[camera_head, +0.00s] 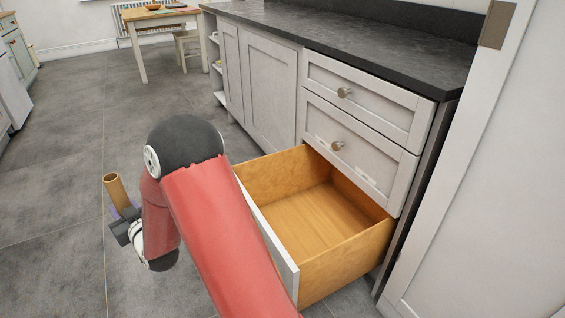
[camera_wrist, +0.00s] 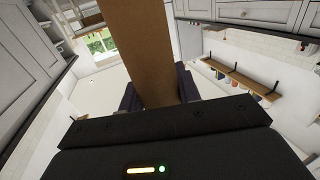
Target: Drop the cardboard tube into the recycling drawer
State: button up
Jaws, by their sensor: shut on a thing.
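The brown cardboard tube (camera_head: 115,190) stands nearly upright in my gripper (camera_head: 125,222), left of the open drawer in the head view. My gripper is shut on the tube's lower part. In the wrist view the tube (camera_wrist: 143,50) rises between the two dark fingers (camera_wrist: 158,95). The open bottom drawer (camera_head: 318,215) is wooden inside with a pale front, and the part of its inside that shows is empty. My red arm hides part of the drawer front. The tube is outside the drawer, apart from it.
Two shut drawers (camera_head: 360,110) sit above the open one, under a dark worktop (camera_head: 350,40). A tall pale panel (camera_head: 480,190) stands at the right. A wooden table (camera_head: 158,14) and stool are at the back. The grey tiled floor (camera_head: 60,150) at the left is clear.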

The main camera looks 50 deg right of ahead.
aim_at(320, 231)
jog(key=i+j+u, duration=0.55)
jog(key=i+z, duration=0.2)
jog(key=z, duration=0.15)
jog(key=i+j+z, duration=0.15)
jog(key=z, duration=0.2)
jog(key=i+j+z, duration=0.2)
jog(key=z, duration=0.15)
jog(key=i+z, duration=0.1)
jog(key=z, duration=0.35)
jog(key=i+j+z, duration=0.1)
jog(key=z, duration=0.3)
jog(key=i+j+z, duration=0.1)
jog(key=z, duration=0.35)
jog(key=j+z, duration=0.1)
jog(key=z, duration=0.3)
jog(key=i+j+z, duration=0.1)
jog(key=z, duration=0.35)
jog(key=i+j+z, duration=0.35)
jog(key=z, duration=0.15)
jog(key=i+j+z, duration=0.2)
jog(key=j+z, duration=0.3)
